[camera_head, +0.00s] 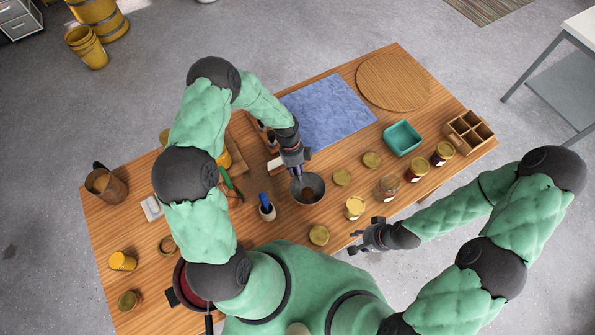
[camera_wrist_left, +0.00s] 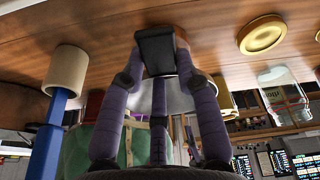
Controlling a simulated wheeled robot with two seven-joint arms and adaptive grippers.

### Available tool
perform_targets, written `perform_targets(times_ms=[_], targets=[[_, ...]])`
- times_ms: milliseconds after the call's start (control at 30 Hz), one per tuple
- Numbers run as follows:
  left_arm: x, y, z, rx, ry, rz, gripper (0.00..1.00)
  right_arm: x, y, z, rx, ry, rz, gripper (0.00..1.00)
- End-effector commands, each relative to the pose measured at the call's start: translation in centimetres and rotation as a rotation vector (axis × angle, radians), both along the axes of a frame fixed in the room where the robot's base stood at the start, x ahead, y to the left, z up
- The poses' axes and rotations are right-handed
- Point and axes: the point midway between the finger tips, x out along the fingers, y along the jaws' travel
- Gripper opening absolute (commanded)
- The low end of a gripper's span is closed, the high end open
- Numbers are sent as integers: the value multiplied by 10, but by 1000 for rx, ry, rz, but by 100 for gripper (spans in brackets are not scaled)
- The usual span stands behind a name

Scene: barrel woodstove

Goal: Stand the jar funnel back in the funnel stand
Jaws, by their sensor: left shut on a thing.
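The jar funnel (camera_head: 316,192) is a grey metal bowl shape with brown showing in its middle. It is near the middle of the wooden table in the head view, and its pale metal shows behind the fingers in the left wrist view (camera_wrist_left: 180,98). My left gripper (camera_head: 299,178) is shut on its far rim; the fingers also show in the left wrist view (camera_wrist_left: 158,55). I cannot tell whether the funnel touches the table. My right gripper (camera_head: 358,240) is open and empty at the front edge. I cannot pick out the funnel stand; my left arm hides part of the table.
Several lids and jars, including a clear jar (camera_head: 387,188), stand to the right. A teal bin (camera_head: 403,138) and wooden divided box (camera_head: 469,133) are farther right. The blue mat (camera_head: 328,110) is clear.

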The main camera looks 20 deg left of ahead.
Motion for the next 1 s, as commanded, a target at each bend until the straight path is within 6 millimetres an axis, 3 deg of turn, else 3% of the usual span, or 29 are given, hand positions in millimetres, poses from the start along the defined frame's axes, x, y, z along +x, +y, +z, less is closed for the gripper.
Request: perform_targets(times_ms=[1000], targets=[[0, 0, -18, 0, 0, 0, 0, 0, 0, -15, 0, 0, 0, 40]])
